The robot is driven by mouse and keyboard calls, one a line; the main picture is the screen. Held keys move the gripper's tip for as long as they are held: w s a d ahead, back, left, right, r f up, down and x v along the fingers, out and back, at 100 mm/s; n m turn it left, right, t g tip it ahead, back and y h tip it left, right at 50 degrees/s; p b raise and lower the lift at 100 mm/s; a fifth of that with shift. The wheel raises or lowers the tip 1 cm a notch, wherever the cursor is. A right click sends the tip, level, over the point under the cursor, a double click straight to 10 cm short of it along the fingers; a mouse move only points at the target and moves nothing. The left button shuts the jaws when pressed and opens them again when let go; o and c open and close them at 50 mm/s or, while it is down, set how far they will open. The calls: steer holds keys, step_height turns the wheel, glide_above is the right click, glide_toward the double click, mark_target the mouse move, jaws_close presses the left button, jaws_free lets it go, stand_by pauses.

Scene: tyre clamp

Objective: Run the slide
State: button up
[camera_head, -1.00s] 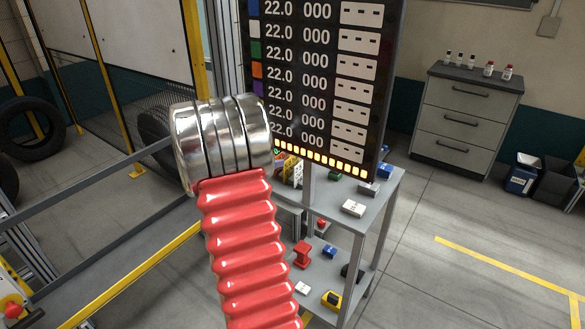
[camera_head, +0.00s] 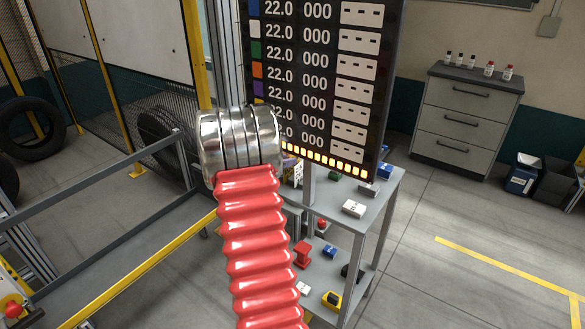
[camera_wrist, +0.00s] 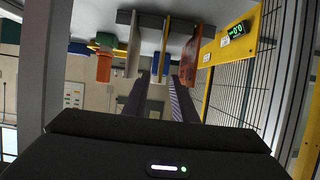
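My gripper (camera_wrist: 160,88) shows in the wrist view as two dark striped fingers with a gap between them. A thin tan upright piece (camera_wrist: 164,42) stands beyond that gap, with a pale plate (camera_wrist: 134,45) to its left and a rusty orange-brown plate (camera_wrist: 192,60) to its right. I cannot tell whether the fingers touch any of them. Nothing is clearly labelled as the slide. A grey rail frame with a yellow edge (camera_head: 130,274) lies at left in the head view. My ribbed red arm covers part of that view, and my gripper is not visible there.
A dark display board (camera_head: 315,85) stands behind my arm, above a grey shelf cart (camera_head: 383,200) with small parts. A drawer cabinet (camera_head: 465,115) is at back right.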

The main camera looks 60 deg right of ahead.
mark_target(292, 167)
steer(key=x, duration=0.4)
steer(key=shift+s+f, duration=0.1)
stand_by(0.4)
jaws_close()
